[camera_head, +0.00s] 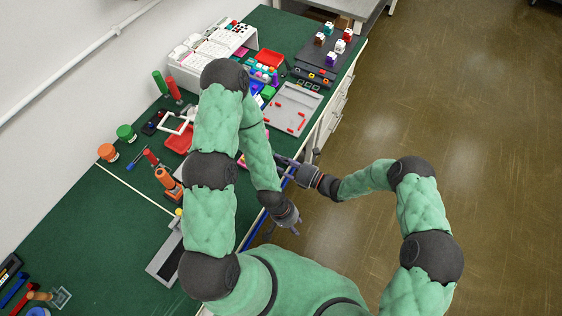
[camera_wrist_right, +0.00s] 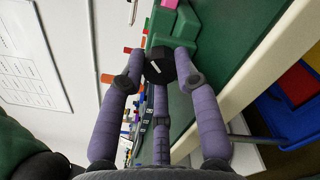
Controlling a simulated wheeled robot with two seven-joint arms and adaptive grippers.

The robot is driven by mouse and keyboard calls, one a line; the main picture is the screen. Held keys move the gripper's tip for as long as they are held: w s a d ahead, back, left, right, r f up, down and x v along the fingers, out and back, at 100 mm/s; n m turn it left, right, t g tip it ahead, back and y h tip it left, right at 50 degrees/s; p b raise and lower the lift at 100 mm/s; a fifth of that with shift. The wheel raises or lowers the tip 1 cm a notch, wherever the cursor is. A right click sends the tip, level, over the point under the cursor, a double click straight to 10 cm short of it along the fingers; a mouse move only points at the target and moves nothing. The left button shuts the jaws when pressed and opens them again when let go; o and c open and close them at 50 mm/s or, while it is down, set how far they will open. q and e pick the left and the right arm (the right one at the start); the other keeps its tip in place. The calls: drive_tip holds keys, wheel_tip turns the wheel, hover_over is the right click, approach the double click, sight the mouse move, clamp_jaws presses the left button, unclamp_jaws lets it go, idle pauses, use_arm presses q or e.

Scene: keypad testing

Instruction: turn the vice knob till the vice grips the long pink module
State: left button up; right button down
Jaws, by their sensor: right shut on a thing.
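In the right wrist view, the black vice knob (camera_wrist_right: 160,66) with a white mark sits between the purple fingers of my right gripper (camera_wrist_right: 158,72), which is shut on it. The green vice (camera_wrist_right: 185,22) is just beyond the knob. A pink piece (camera_wrist_right: 170,3), likely the long pink module, shows at its top, cut off by the picture edge. I cannot tell whether the jaws touch it. In the head view, my right gripper (camera_head: 287,163) reaches the bench's front edge; my left arm hides most of the vice. My left gripper (camera_head: 284,225) hangs lower, its opening unclear.
The green bench (camera_head: 62,225) holds a grey tray (camera_head: 290,110) with red pieces, a white rack (camera_head: 215,45) and several small parts. An orange tool (camera_head: 168,182) stands left of my left arm. Blue and red bins (camera_wrist_right: 298,85) show right of the bench edge. Open floor lies right.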

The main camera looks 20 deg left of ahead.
drive_tip(key=shift+w+r+m, duration=0.25)
drive_tip(key=shift+w+m, duration=0.1)
drive_tip(key=shift+m, duration=0.25)
drive_tip(key=c, duration=1.1)
unclamp_jaws()
drive_tip(key=shift+w, duration=0.1)
drive_tip(key=shift+o, duration=0.9)
drive_tip(key=shift+f, duration=0.1)
drive_tip(key=shift+s, duration=0.2)
drive_tip(key=d, duration=0.8)
drive_tip(key=shift+s, duration=0.3)
